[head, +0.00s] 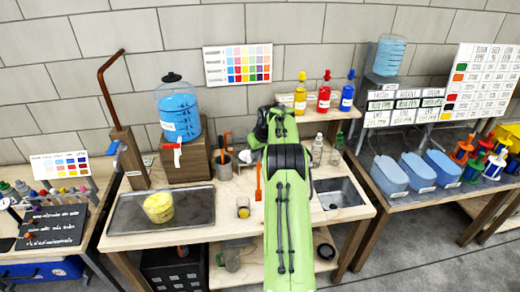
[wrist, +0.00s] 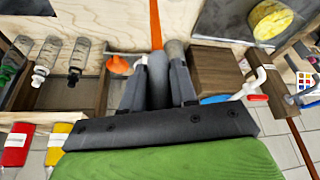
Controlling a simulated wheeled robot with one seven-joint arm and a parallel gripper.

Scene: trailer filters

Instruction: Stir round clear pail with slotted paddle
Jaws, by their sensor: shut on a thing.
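The round clear pail (head: 159,207), filled with yellow, stands on the dark metal tray at the bench's left; it also shows at the top right of the wrist view (wrist: 270,20). My gripper (wrist: 158,72) is shut on the grey handle of an orange tool, which I take for the slotted paddle (head: 258,184). The paddle's orange shaft (wrist: 155,22) runs to the top edge of the wrist view. In the head view it hangs over the middle of the bench, right of the pail and apart from it. Its slots cannot be made out. My arm hides the gripper there.
A small glass (head: 243,207) stands between pail and paddle. A metal cup (head: 223,166) with tools and a blue-filled jug (head: 178,110) on a wooden block stand behind. A sink (head: 341,193) is at right. Colored bottles (head: 324,92) line the back shelf.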

